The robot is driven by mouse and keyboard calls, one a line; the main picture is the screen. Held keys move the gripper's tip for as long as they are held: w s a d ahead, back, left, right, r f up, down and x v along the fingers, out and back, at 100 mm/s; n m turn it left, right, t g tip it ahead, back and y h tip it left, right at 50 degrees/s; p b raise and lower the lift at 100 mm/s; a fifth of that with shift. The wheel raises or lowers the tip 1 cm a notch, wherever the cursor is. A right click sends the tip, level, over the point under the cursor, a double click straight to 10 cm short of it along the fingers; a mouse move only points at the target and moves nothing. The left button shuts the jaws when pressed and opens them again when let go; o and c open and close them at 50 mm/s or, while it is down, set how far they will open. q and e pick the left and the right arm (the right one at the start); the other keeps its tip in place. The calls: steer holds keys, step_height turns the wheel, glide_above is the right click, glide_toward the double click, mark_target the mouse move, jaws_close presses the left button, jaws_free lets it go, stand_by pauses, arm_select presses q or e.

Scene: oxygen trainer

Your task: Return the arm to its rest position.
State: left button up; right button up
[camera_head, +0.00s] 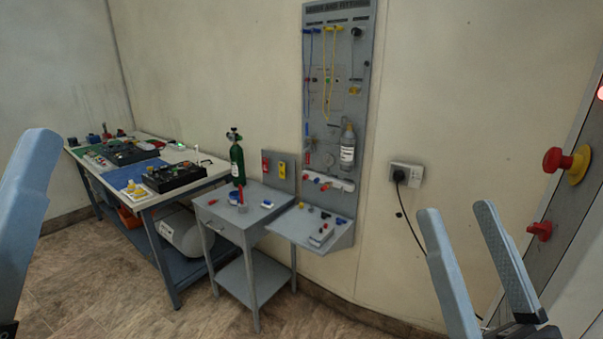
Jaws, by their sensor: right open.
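My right gripper (456,222) is at the lower right. Its two light blue-grey fingers point up and stand apart, with nothing between them. It is in the near foreground, in front of the wall and clear of the furniture. One light blue-grey part of my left gripper (24,222) shows at the left edge; the rest of it is out of the picture, so its opening cannot be told.
A grey side table (225,219) holds a green cylinder (237,163). A tall panel (316,105) with a shelf (290,228) hangs on the wall. A workbench (140,200) stands at left. Red knobs (553,160) are at right. A cable (428,233) hangs from a socket (407,174).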

steer(key=s+d+r+t+h+p, duration=0.1)
steer(key=s+d+r+h+p, duration=0.15)
steer(key=r, duration=0.45)
steer(key=s+d+r+t+h+p, duration=0.1)
steer(key=s+r+h+p, duration=0.15)
steer(key=r, duration=0.45)
step_height(320, 180, up, 34)
steer(key=y+p, duration=0.1)
steer(key=p, duration=3.3)
steer(key=shift+a+g, duration=0.3)
steer(key=o, duration=0.3)
steer(key=shift+w+f, duration=0.1)
steer(key=shift+f, duration=0.05)
steer(key=shift+o, duration=0.2)
